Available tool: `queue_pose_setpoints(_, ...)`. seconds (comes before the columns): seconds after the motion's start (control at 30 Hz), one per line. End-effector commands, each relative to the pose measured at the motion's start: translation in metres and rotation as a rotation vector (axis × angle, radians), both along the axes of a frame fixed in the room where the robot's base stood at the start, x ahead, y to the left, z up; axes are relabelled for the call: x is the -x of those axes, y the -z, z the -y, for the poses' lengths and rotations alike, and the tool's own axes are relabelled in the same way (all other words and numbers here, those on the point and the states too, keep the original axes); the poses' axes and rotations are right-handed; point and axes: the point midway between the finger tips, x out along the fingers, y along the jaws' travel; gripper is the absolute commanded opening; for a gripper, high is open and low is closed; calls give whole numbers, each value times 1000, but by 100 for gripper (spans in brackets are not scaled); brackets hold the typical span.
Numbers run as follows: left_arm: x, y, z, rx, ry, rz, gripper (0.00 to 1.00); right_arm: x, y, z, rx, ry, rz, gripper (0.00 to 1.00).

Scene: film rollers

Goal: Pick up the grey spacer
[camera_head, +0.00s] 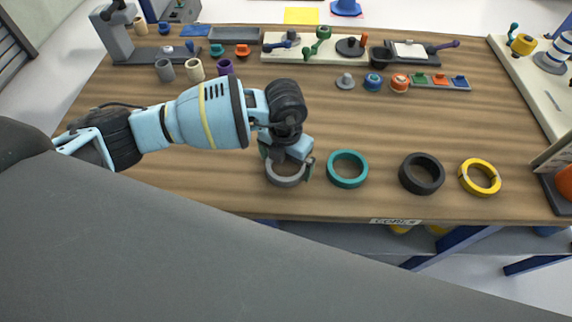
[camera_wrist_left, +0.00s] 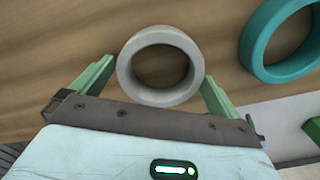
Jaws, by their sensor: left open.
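The grey spacer (camera_head: 285,180) is a thick ring lying on the wooden bench near its front edge, left of the teal ring. My left gripper (camera_head: 287,166) is over it, with the jaws apart and one finger on each side of the ring. In the left wrist view the grey spacer (camera_wrist_left: 160,66) lies between the two green fingers of the left gripper (camera_wrist_left: 155,80). Small gaps seem to show beside it; whether a finger touches it I cannot tell. The gripper hides part of the ring's far side in the head view. My right gripper is not in view.
A teal ring (camera_head: 347,169) lies close on the right, also in the left wrist view (camera_wrist_left: 286,40). Farther right are a black ring (camera_head: 421,174) and a yellow ring (camera_head: 479,177). Small cups and racks line the back. The bench middle (camera_head: 400,125) is clear.

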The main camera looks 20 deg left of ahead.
Motion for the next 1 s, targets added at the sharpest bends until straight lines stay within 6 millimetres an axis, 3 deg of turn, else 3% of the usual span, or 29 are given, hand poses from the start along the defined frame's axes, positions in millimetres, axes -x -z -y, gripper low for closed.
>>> queue_pose_setpoints(0.03,0,0,0,0,0,0,96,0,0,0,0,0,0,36)
queue_pose_setpoints(0.33,0,-1,0,1,0,1,59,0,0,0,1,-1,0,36)
queue_pose_setpoints(0.67,0,-4,0,1,0,2,59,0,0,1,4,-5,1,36)
queue_pose_setpoints(0.97,-1,-37,1,1,3,4,59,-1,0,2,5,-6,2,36)
queue_pose_setpoints(1.0,1,-37,9,3,7,0,59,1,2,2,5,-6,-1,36)
